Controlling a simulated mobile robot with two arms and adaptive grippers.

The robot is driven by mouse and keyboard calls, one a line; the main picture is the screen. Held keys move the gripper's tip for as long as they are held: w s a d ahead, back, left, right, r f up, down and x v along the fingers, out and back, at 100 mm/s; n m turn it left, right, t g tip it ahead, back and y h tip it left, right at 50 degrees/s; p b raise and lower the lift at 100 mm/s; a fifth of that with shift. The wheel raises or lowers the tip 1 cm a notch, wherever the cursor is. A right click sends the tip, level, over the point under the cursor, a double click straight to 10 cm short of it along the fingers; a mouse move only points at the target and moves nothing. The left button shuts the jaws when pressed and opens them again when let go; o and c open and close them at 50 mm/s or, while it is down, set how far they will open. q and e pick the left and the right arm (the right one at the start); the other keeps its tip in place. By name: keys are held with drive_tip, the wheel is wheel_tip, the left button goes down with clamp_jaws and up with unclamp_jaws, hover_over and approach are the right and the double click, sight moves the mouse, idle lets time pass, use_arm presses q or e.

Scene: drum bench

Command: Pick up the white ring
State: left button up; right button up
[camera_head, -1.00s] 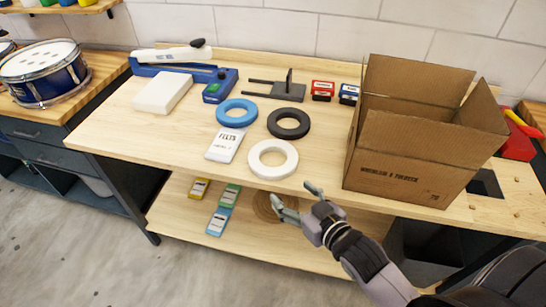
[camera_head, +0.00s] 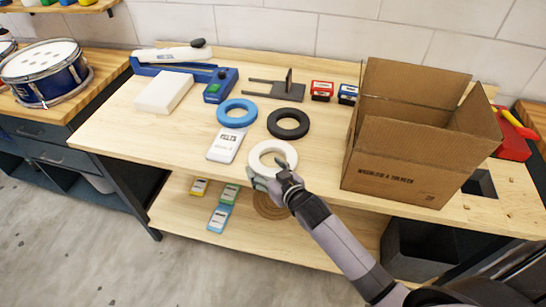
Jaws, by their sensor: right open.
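The white ring (camera_head: 264,148) lies flat near the front edge of the wooden bench (camera_head: 320,165). My right gripper (camera_head: 268,174) is at the ring's front side, its fingers over or beside the near rim and hiding part of it. The gripper is open. I cannot tell whether a finger touches the ring. My left gripper is not in view.
A black ring (camera_head: 288,123) and a blue ring (camera_head: 237,113) lie behind the white ring. A white labelled pack (camera_head: 227,145) lies to its left. An open cardboard box (camera_head: 405,165) stands to the right. Several small packs lie on the lower shelf (camera_head: 290,240).

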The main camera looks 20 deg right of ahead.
drive_tip(key=shift+x, duration=0.95)
drive_tip(key=shift+f, duration=0.1)
drive_tip(key=shift+c, duration=0.4)
drive_tip(key=c, duration=1)
